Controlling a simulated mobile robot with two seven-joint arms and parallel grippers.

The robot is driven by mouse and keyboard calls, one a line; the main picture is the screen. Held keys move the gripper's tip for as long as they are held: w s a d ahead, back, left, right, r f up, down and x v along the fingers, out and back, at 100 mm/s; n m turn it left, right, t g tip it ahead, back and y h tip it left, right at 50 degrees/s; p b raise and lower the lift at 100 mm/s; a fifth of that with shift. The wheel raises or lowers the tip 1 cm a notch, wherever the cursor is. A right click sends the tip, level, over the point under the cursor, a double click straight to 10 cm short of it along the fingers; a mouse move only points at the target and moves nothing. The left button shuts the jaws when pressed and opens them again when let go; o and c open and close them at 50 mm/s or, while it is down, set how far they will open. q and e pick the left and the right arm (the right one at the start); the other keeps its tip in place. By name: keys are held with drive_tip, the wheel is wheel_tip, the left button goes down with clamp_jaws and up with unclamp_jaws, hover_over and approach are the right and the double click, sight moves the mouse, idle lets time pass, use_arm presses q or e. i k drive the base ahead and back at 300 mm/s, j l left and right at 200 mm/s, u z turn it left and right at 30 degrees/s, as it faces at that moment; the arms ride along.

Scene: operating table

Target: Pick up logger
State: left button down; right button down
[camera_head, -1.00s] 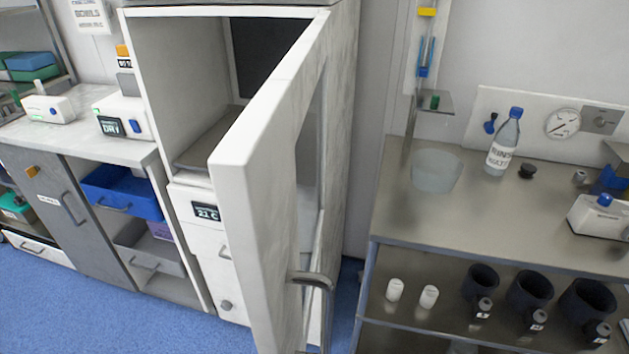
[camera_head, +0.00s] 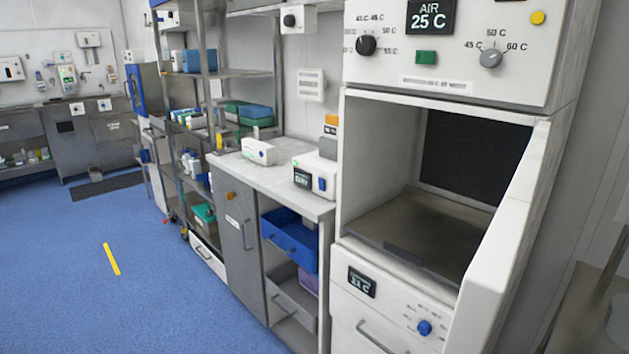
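No thing in view is clearly marked as the logger. On the white counter (camera_head: 275,184) left of the cabinet stands a white box (camera_head: 316,176) with a dark display and a blue part on its front. A smaller white box (camera_head: 258,151) with a small green mark stands to its left. I cannot tell whether either is the logger. Neither of my grippers shows.
A tall white cabinet (camera_head: 357,290) stands at right, its door (camera_head: 503,235) open and its chamber empty. A blue drawer (camera_head: 288,243) is pulled out below the counter. Metal shelves (camera_head: 240,73) stand behind. The blue floor (camera_head: 70,265) at left is mostly clear.

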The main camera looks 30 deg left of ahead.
sight(250, 147)
drive_tip(key=j, duration=0.4)
drive_tip(key=k+j, duration=0.15)
drive_tip(key=j, duration=0.2)
drive_tip(key=j+z, duration=1.35)
drive_tip(key=j, duration=0.4)
drive_tip(key=i+j+z, duration=0.1)
drive_tip(key=j, duration=0.25)
